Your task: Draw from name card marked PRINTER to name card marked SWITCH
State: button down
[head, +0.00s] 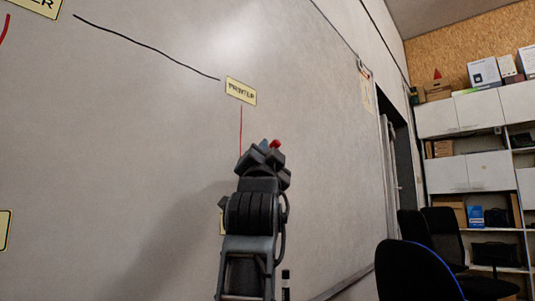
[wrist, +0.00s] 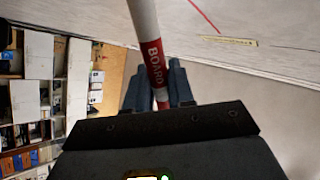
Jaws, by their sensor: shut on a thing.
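The PRINTER card (head: 240,90) is yellow and sits on the whiteboard, upper middle of the head view. A thin red line (head: 241,130) runs down from just under it to behind my gripper (head: 267,150). My gripper is shut on a white marker (wrist: 145,22) with a red "BOARD" label, seen in the wrist view between my gripper's fingers (wrist: 156,78). Only the marker's red end shows in the head view. No readable SWITCH card shows. A card (head: 221,222) below PRINTER is mostly hidden by my arm. Whether the marker's tip touches the board is hidden.
A card ending in "ER" (head: 38,6) is at top left, with a black line (head: 150,48) from it to PRINTER. Another card (head: 4,230) is cut off at left. Chairs (head: 415,270) and shelves (head: 470,140) stand right. A dark marker-like object (head: 285,283) is beside my arm.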

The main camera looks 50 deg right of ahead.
notch_tip(320, 180, down, 5)
jog(key=b, duration=0.4)
jog(key=shift+r, duration=0.1)
dwell(0.3)
jog(key=s+p, duration=0.1)
jog(key=s, duration=0.5)
dwell(0.3)
jog(key=shift+s+d+p, duration=0.1)
jog(key=shift+s+p, duration=0.05)
jog(key=shift+p, duration=0.15)
jog(key=s, duration=0.2)
jog(key=shift+s+p, duration=0.4)
dwell(0.8)
